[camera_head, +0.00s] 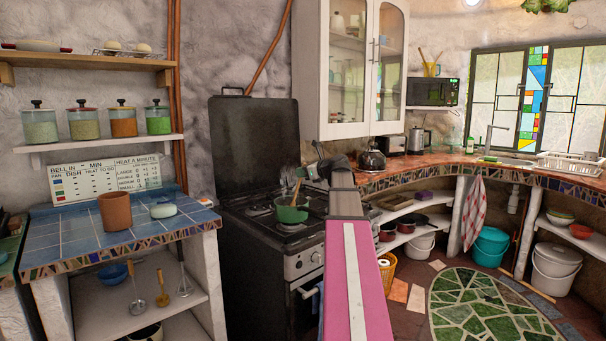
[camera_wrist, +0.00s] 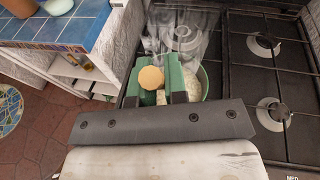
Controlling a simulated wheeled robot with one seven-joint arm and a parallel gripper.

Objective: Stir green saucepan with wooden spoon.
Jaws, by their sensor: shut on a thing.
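The green saucepan (camera_head: 291,214) sits on the stove's hob in the head view. In the wrist view its green rim (camera_wrist: 205,82) shows just beyond my fingers, with pale contents inside. The wooden spoon (camera_head: 296,191) stands nearly upright, its lower end down in the saucepan. My gripper (camera_wrist: 164,86) is shut on the spoon, and the round tan end of the handle (camera_wrist: 151,78) shows between the green fingers. The spoon's lower part is hidden behind the fingers in the wrist view. In the head view my arm hides part of the stove.
The black stove (camera_head: 258,232) has its lid (camera_head: 250,130) raised behind the saucepan. Free burners (camera_wrist: 270,110) lie beside it. A blue-tiled counter (camera_head: 75,236) with a terracotta pot (camera_head: 115,210) stands at left. A kettle (camera_head: 372,160) stands on the counter at right.

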